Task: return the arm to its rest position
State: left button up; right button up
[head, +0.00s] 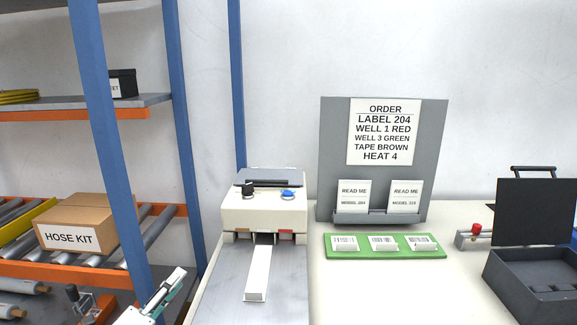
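My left gripper (168,288) shows at the bottom left, in front of the blue shelf post and left of the steel-topped bench. Only its slim white, dark and teal end parts are in the picture, angled up to the right. The bottom edge cuts off the rest. It appears clear of the things on the bench, with nothing visibly held. Its finger gap cannot be made out. My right gripper is out of view.
A cream machine (264,212) with a white strip (258,275) stands right of the gripper. A green tray (385,253) with several labelled packets lies before a grey order board (434,150). A black open case (530,285) is far right. The shelf holds a HOSE KIT box (85,214).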

pick_arm(q)
jog(key=s+a+f+n+g+y, duration=0.3)
jog(key=s+f+n+y, duration=0.1)
jog(key=s+f+n, duration=0.3)
jog(key=s+a+f+n+g+y, duration=0.25)
jog(key=s+f+n, duration=0.25)
jog(key=s+f, duration=0.25)
jog(key=s+a+f+n+g+y, duration=0.1)
jog(key=s+a+f+n+g, duration=0.15)
jog(key=s, duration=0.75)
jog(key=s+a+f+n+g+y, duration=0.2)
jog(key=s+f+n+g, duration=0.2)
jog(key=s, duration=0.7)
jog(key=w+d+f+n+t+h+p, duration=0.1)
jog(key=w+d+t+h+p, duration=0.1)
jog(key=d, duration=0.6)
jog(key=w+d+f+n+t+h+p, duration=0.2)
jog(key=d+h+p, duration=0.3)
jog(key=d, duration=0.3)
jog(key=shift+w+d+f+t, duration=0.15)
jog(key=shift+w+t, duration=0.25)
jog(key=shift+w, duration=0.2)
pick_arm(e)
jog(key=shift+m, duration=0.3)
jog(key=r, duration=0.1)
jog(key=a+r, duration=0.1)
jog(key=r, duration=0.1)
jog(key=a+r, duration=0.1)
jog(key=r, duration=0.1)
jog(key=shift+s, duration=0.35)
